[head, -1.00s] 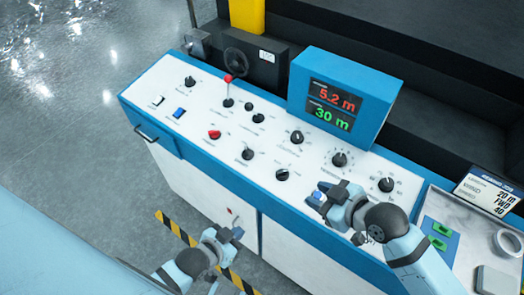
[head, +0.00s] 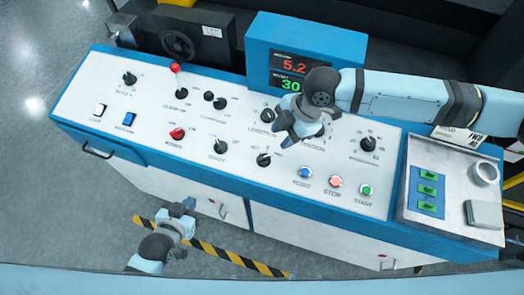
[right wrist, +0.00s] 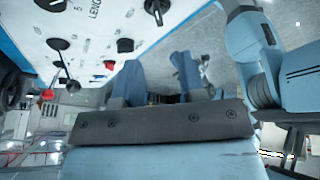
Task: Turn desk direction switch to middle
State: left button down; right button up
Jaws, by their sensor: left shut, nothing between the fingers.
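The white control desk (head: 225,125) carries several black rotary switches. Their small labels are hard to read, so I cannot tell for certain which is the direction switch. My right gripper (head: 290,134) hangs over the middle of the desk, beside the length knob (head: 268,115). In the right wrist view its fingers (right wrist: 157,85) stand apart with nothing between them. My left gripper (head: 188,207) is shut and empty, low in front of the desk.
A blue display box (head: 262,43) rises behind the right gripper. A red-tipped lever (head: 175,68) stands at left. Reset (head: 305,172), stop (head: 336,181) and start (head: 366,190) buttons line the front right. A metal tray (head: 455,224) adjoins the desk's right end.

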aim_at(263, 157)
jog(key=p+x, duration=0.1)
jog(key=x, duration=1)
jog(key=shift+w+f+p, duration=0.1)
jog(key=shift+f+p, duration=0.05)
jog(key=shift+p, duration=0.25)
jog(key=c, duration=0.6)
